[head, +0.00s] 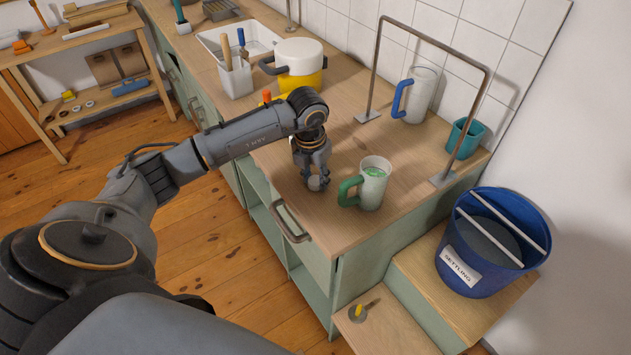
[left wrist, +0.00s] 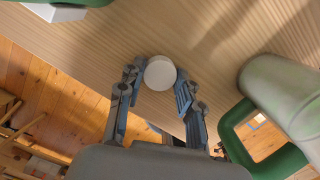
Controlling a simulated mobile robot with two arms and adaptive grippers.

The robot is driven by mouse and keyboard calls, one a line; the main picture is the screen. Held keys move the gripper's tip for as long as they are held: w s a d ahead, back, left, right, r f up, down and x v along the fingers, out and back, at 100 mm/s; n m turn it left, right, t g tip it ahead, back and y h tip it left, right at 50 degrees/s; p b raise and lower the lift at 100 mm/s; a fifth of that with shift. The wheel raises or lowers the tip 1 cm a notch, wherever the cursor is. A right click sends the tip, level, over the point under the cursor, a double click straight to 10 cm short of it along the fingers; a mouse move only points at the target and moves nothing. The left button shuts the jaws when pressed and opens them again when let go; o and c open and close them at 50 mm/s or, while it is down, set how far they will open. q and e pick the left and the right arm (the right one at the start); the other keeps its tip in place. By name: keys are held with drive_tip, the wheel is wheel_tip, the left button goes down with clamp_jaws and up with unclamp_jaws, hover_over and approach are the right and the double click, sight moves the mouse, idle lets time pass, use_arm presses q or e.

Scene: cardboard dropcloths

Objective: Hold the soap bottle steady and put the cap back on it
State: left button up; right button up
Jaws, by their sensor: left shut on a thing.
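My left gripper (head: 316,180) is low over the wooden counter near its front edge, pointing down. Its fingers are shut on a small white round thing (left wrist: 160,73), which could be a cap or the top of a bottle; I cannot tell which. In the head view this thing (head: 318,184) shows only as a pale shape at the fingertips. No soap bottle is clearly recognisable. My right gripper is not in view.
A pale mug (head: 374,188) with a green handle stands just right of my left gripper. A metal rail frame (head: 435,47), a blue-handled mug (head: 421,95) and a teal cup (head: 463,138) stand behind. A blue bucket (head: 475,285) stands lower right.

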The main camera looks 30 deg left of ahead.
sight(316, 180)
use_arm(q)
drive_tip(key=shift+r, duration=0.2)
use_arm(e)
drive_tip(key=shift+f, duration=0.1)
use_arm(q)
drive_tip(key=shift+r, duration=0.25)
wheel_tip(316, 180, up, 3)
drive_tip(key=shift+s+d+f+b, duration=0.1)
drive_tip(key=shift+s+b, duration=0.05)
drive_tip(key=shift+b, duration=0.7)
drive_tip(key=s+d+r+b, duration=0.2)
drive_tip(key=s+d+r, duration=0.4)
drive_tip(key=s+r, duration=0.3)
drive_tip(key=s, duration=0.3)
drive_tip(key=shift+d+r+b, duration=0.2)
drive_tip(key=shift+b, duration=0.1)
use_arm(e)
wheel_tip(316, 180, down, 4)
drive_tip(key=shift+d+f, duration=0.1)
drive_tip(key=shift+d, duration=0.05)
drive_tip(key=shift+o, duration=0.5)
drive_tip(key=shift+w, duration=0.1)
